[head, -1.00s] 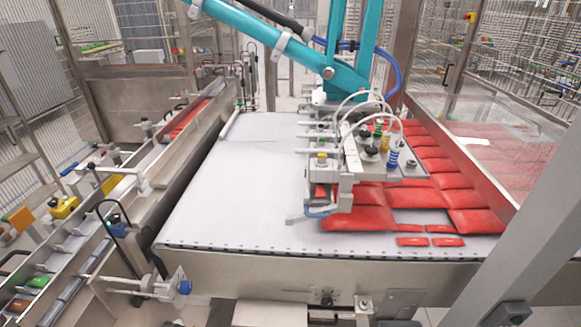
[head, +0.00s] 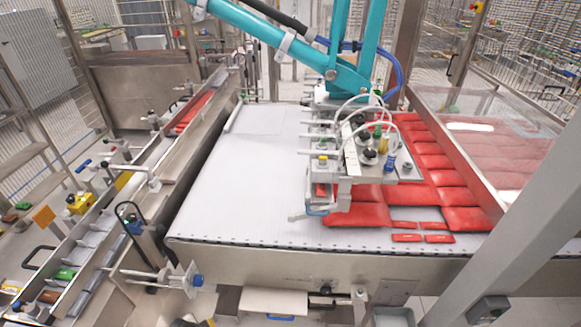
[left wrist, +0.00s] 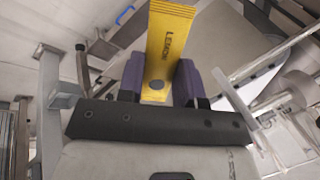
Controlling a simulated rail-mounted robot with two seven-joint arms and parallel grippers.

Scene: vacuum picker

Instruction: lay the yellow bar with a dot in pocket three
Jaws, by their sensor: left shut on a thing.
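The yellow bar (left wrist: 168,40) has dark lettering that reads like "LEMON" and a grey dot near its lower end. My left gripper (left wrist: 160,82), with purple fingers, is shut on it in the left wrist view. The bar sticks up past the fingers. Neither gripper shows in the head view. At the lower left of the head view, a metal channel with upright dividers (head: 87,240) forms pockets. A green bar (head: 66,273) and a brown bar (head: 48,297) lie in it. I cannot tell which pocket is three.
A wide white belt (head: 240,180) fills the middle, with red packs (head: 460,195) at its right. A teal picker arm (head: 290,50) holds a suction head (head: 365,155) over the packs. A rod with a blue knob (head: 197,280) juts out at the belt's front left corner.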

